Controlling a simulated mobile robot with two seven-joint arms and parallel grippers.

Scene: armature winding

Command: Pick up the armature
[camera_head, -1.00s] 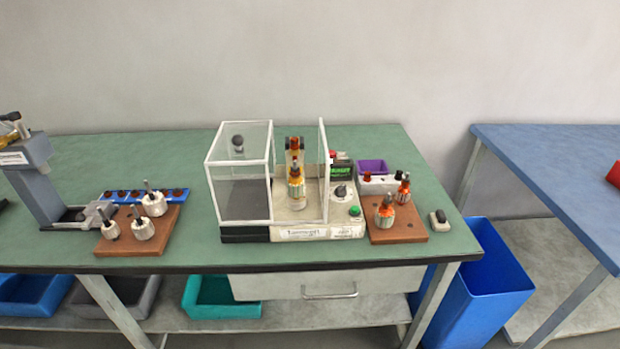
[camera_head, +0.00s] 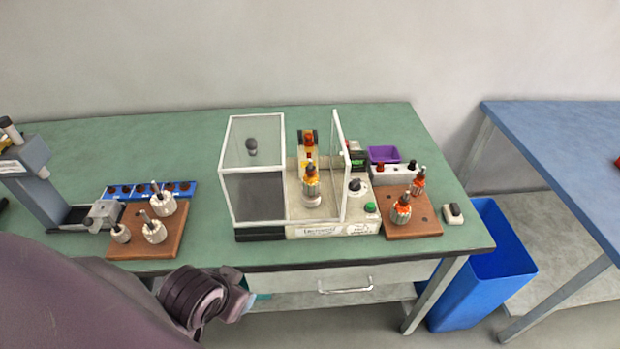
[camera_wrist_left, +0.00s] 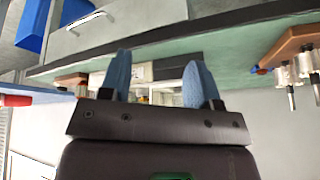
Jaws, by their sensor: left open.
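Three bare grey-white armatures with upright shafts, one of them the front armature (camera_head: 154,232), stand on the left wooden block (camera_head: 178,238). Two orange-wound armatures, one of them the front wound armature (camera_head: 401,211), stand on the right wooden block (camera_head: 420,228). Another orange-topped armature (camera_head: 311,183) stands in the winding machine (camera_head: 335,228). My left gripper (camera_head: 254,300) is in front of the bench edge, apart from all armatures. In the left wrist view my left gripper (camera_wrist_left: 158,80) has its blue fingers apart with nothing between them. My right gripper is out of view.
A clear-walled guard (camera_head: 252,165) stands on the machine's left. A grey press (camera_head: 40,190) and blue strip (camera_head: 125,191) are at the left. A purple bin (camera_head: 384,154) sits at the back right.

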